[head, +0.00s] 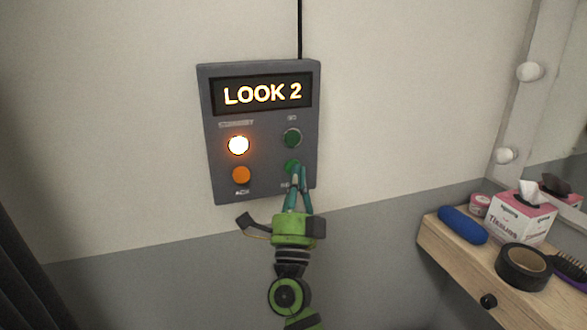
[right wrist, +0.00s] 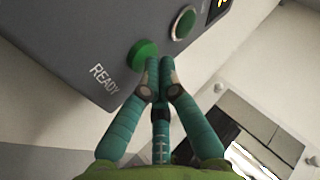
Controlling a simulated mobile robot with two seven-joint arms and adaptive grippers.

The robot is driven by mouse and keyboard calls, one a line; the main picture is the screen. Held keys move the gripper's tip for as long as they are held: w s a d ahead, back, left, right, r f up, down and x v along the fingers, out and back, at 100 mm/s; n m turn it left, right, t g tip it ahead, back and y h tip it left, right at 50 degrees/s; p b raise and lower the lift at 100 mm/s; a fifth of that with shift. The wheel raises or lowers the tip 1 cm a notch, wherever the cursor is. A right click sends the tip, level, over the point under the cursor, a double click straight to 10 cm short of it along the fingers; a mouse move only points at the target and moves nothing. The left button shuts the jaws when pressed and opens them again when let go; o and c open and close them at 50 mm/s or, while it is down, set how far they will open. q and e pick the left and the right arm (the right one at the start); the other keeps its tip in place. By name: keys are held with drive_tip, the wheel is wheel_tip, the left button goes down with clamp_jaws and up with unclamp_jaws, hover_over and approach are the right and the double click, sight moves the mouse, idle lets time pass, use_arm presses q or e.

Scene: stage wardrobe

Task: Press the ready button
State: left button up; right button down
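A grey control box (head: 260,188) hangs on the wall in the head view, with a lit display reading LOOK 2. The green ready button (head: 290,167) is at its lower right, partly hidden behind my right gripper's fingertips. In the right wrist view the ready button (right wrist: 142,55) stands out from the panel above the printed word READY. My right gripper (head: 298,172) has its fingers closed together with nothing between them. In the right wrist view its fingertips (right wrist: 158,68) are at the button's lower right edge; I cannot tell whether they touch it. My left gripper is not in view.
Above the ready button is another green button (head: 292,138). At left are a glowing lamp (head: 238,145) and an orange button (head: 241,175). A wooden shelf (head: 455,262) at right holds a tissue box (head: 521,217), a blue case (head: 462,225) and black tape (head: 523,267).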

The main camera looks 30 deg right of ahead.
drive_tip(key=shift+w, duration=0.1)
idle(0.6)
drive_tip(key=shift+s+a+p, duration=0.15)
drive_tip(key=shift+s+p, duration=0.15)
drive_tip(key=shift+s, duration=0.5)
drive_tip(key=s, duration=0.2)
drive_tip(key=s+a+p, duration=0.1)
drive_tip(key=s, duration=0.1)
drive_tip(key=shift+s+a, duration=0.1)
drive_tip(key=shift+s, duration=0.3)
idle(0.4)
